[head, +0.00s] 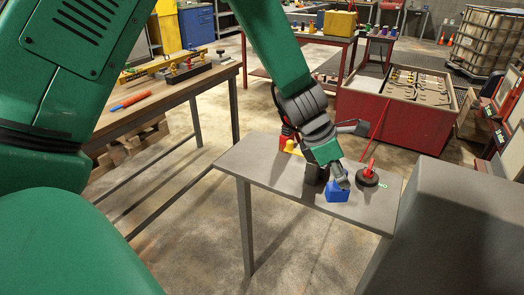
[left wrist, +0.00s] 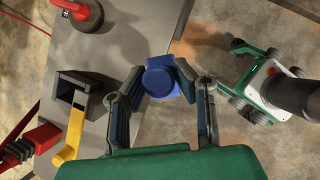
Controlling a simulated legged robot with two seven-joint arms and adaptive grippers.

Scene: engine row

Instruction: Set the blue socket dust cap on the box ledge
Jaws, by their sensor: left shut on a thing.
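The blue socket dust cap (left wrist: 160,74) is between the fingertips of my left gripper (left wrist: 161,92), which is shut on it. In the head view the cap (head: 337,192) and left gripper (head: 341,180) are over the front edge of the narrow grey table (head: 265,165). I cannot tell whether the cap touches the tabletop. A dark open-topped box (left wrist: 78,88) with a yellow lever (left wrist: 70,143) stands on the table, left of the gripper in the wrist view. I cannot tell which surface is the box ledge. My right gripper is not in view.
A red-handled piece with a round black base (head: 368,178) stands close right of the cap. A red and black plug (left wrist: 22,146) is beside the dark box. A large grey block (head: 460,205) is at the right. A wooden-topped workbench (head: 170,90) stands at the left.

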